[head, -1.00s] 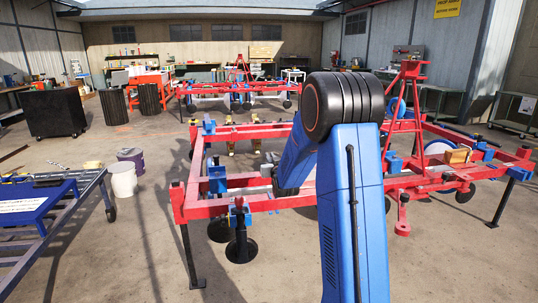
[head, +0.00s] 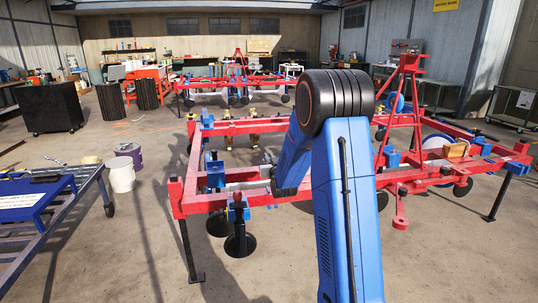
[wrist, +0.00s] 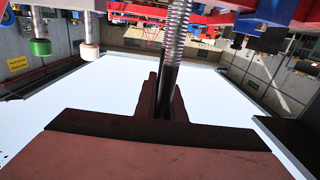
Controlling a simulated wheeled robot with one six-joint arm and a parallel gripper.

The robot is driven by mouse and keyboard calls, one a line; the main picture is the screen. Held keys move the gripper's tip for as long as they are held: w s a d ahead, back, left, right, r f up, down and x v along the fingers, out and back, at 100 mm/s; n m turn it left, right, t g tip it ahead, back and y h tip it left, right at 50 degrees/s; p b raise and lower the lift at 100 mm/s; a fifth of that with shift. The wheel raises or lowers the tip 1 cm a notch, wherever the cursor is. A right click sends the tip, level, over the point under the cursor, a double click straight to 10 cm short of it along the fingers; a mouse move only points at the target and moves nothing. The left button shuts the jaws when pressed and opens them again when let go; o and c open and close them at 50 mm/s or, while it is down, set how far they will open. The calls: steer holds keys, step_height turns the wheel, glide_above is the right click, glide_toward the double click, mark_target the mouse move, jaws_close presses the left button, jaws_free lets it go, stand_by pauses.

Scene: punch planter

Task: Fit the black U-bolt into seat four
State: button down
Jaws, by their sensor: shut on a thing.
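My gripper (wrist: 163,98) is shut on the black U-bolt (wrist: 177,45) in the wrist view. One threaded leg of the U-bolt shows, dark near the jaws and bright at the thread, running up out of the picture. The rest of the bolt is hidden or out of frame. Blue blocks sit along the frame, but I cannot tell which place is seat four.
Blue parts (wrist: 282,12) and two hanging cylinders, one green-ended (wrist: 40,46), lie near my gripper in the wrist view. A red tower (head: 405,105) rises right of my arm. A blue-topped cart (head: 38,200) and white bucket (head: 121,176) stand left. Floor between is clear.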

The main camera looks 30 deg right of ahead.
steer(key=shift+f, duration=1.15)
step_height(320, 180, down, 11)
steer(key=shift+r, duration=0.15)
stand_by(5.4)
steer(key=c, duration=1.8)
jaws_free()
steer(key=shift+o, duration=0.2)
steer(key=shift+s, duration=0.1)
